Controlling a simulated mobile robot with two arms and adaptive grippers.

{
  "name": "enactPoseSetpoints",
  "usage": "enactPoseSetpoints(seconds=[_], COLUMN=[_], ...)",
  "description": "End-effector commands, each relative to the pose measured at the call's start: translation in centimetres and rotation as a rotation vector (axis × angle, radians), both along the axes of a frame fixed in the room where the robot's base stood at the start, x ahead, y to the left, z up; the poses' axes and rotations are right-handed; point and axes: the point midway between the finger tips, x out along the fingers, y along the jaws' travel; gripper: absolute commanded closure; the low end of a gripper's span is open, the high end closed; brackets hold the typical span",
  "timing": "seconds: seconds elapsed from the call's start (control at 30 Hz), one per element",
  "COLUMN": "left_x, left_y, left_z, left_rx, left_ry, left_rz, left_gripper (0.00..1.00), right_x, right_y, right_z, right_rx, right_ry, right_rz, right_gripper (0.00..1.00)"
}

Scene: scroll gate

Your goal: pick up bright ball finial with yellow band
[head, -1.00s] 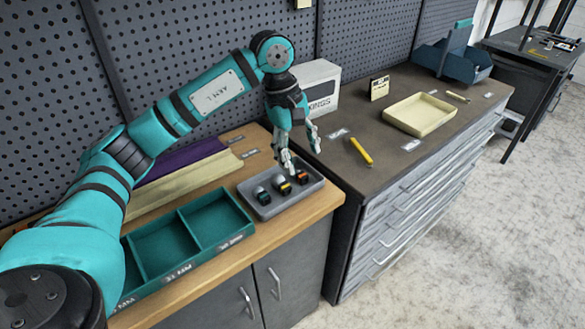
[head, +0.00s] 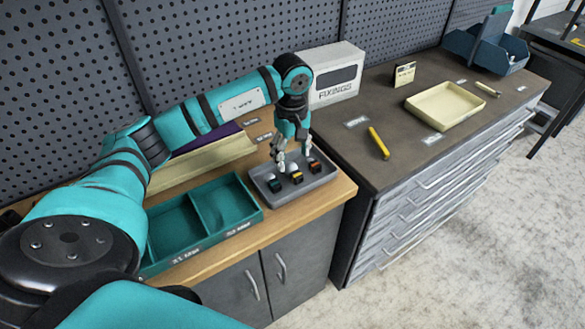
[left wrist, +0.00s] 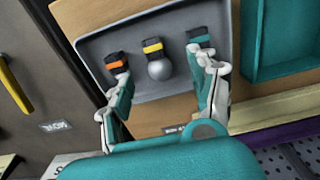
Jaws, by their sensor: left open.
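The yellow-banded finial (head: 296,177) stands in the middle of a grey tray (head: 276,208). In the left wrist view its bright ball (left wrist: 159,70) and dark base with yellow band (left wrist: 153,47) show between my fingers. A teal-banded finial (head: 274,184) is to its left in the head view, and an orange-banded one (head: 315,166) to its right. My left gripper (head: 293,161) is open and points down above the tray, its fingers spread on either side of the yellow-banded finial's ball. I cannot tell whether a finger touches the outer finials. My right gripper is not in view.
A teal divided bin (head: 237,231) stands left of the tray. A darker bench at the right holds a yellow marker-like stick (head: 378,143), a cream tray (head: 446,124) and a white FIXINGS box (head: 337,76). A pegboard wall is behind.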

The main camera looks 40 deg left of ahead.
Motion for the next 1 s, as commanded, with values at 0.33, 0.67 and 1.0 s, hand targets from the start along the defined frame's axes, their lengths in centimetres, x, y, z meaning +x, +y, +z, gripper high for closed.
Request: enactPoseSetpoints(seconds=[0.33, 0.67, 1.0], left_x=[0.1, 0.1, 0.1], left_y=[-0.7, -0.6, -0.6], left_z=[-4.3, -5.3, -5.2], left_rx=[-0.002, 0.000, 0.000], left_ry=[0.003, -0.001, -0.001], left_rz=[0.000, 0.000, 0.000], left_gripper=[0.39, 0.39, 0.82], right_x=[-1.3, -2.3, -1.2], right_y=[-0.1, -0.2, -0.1], right_z=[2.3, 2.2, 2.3], right_rx=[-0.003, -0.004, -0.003], right_ry=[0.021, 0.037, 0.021], right_rz=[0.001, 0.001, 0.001], right_gripper=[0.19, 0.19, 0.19])
